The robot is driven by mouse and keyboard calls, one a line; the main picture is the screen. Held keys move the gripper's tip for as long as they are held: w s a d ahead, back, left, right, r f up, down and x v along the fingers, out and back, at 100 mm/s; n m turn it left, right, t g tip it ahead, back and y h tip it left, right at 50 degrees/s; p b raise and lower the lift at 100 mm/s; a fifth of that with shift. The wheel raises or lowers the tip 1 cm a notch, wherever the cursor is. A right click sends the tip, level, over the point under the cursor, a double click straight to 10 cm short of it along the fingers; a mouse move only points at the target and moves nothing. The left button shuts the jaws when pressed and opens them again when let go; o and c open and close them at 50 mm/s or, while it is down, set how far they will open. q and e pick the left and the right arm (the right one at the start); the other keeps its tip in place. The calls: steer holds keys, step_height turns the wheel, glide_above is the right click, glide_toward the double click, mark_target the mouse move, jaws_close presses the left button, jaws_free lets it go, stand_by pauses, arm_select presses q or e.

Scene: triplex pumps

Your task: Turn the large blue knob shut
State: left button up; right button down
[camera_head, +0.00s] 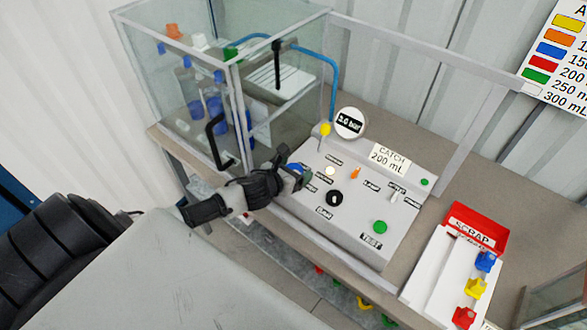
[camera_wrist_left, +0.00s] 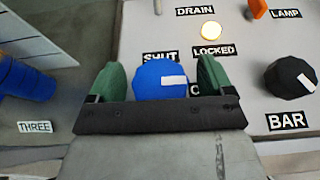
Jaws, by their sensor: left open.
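The large blue knob (camera_wrist_left: 152,84) sits on the grey control panel (camera_head: 318,222) at its left side. It has a white pointer mark, turned toward the right in the left wrist view. A SHUT label (camera_wrist_left: 160,57) is just above it, and another label to its right is mostly hidden behind a finger. My left gripper (camera_wrist_left: 160,76) is open, with one green finger on each side of the knob and a gap showing at the left finger. Whether the right finger touches the knob I cannot tell. In the head view the blue knob is mostly hidden by my left gripper (camera_head: 292,175).
A black BAR knob (camera_head: 334,198), a lit lamp (camera_wrist_left: 210,31), an orange switch (camera_head: 355,173) and a green TEST button (camera_head: 380,227) share the panel. A glass cabinet (camera_head: 175,85) with a black handle stands left. A red SCRAP bin (camera_head: 478,222) is right.

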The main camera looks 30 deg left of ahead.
arm_select(q)
steer(key=c, duration=0.9)
steer(key=shift+n+y, duration=0.3)
steer(key=shift+y, duration=0.1)
steer(key=shift+n+y, duration=0.4)
steer(key=shift+n, duration=0.1)
steer(key=n+y+p, duration=0.1)
steer(key=n+y, duration=0.1)
steer(key=shift+r+y, duration=0.1)
steer(key=shift+y, duration=0.3)
steer(key=n+g+y+p, duration=0.1)
steer(key=n+g+y, duration=0.1)
steer(key=n+y, duration=0.1)
steer(key=n+g+y, duration=0.2)
steer(key=n+y, duration=0.1)
steer(key=shift+n+p, duration=0.3)
steer(key=shift+p, duration=0.05)
steer(key=n+g+y, duration=0.2)
steer(key=n+g, duration=0.1)
steer(key=shift+n+g+y, duration=0.3)
steer(key=shift+y, duration=0.1)
steer(key=shift+n+g+y, duration=0.8)
steer(key=shift+n+g, duration=1.3)
steer(key=shift+g, duration=0.2)
